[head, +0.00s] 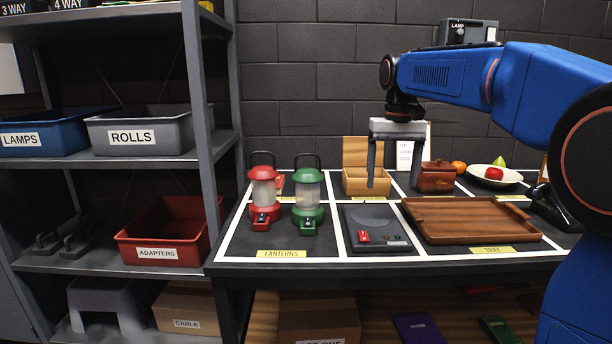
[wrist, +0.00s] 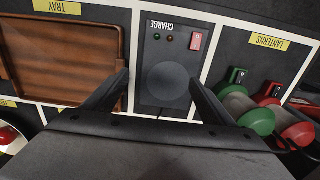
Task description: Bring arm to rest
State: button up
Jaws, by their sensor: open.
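My gripper (head: 392,182) hangs from my blue arm, fingers pointing down, above the back part of the dark charge plate (head: 375,242). Its two fingers are apart with nothing between them. In the wrist view the gripper (wrist: 159,82) spans the plate's round grey disc (wrist: 168,85), and the plate (wrist: 150,62) carries a red switch (wrist: 196,41) and small lights, one reddish and one green. The red lantern (head: 263,192) and green lantern (head: 307,195) stand upright, left of the plate and apart from my gripper.
A brown wooden tray (head: 470,236) lies right of the plate. Behind are an open wooden box (head: 367,187), a small brown chest (head: 436,180) and a fruit bowl (head: 484,174). A grey shelf rack (head: 205,100) stands left. The space above the lanterns is free.

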jog(key=s+d+f+t, duration=0.1)
jog(key=s+d+f, duration=0.15)
jog(key=s, duration=0.45)
jog(key=s+d+f+t, duration=0.1)
jog(key=s+f, duration=0.2)
jog(key=s, duration=0.4)
jog(key=s+d+f+t, duration=0.1)
jog(key=s+d+f, duration=0.1)
jog(key=s, duration=0.5)
jog(key=s+d+f+t, duration=0.1)
jog(key=s+f, duration=1.2)
jog(key=s, duration=0.1)
jog(key=shift+d+f+t, duration=0.2)
jog(key=shift+d+t, duration=0.05)
jog(key=shift+t, duration=0.15)
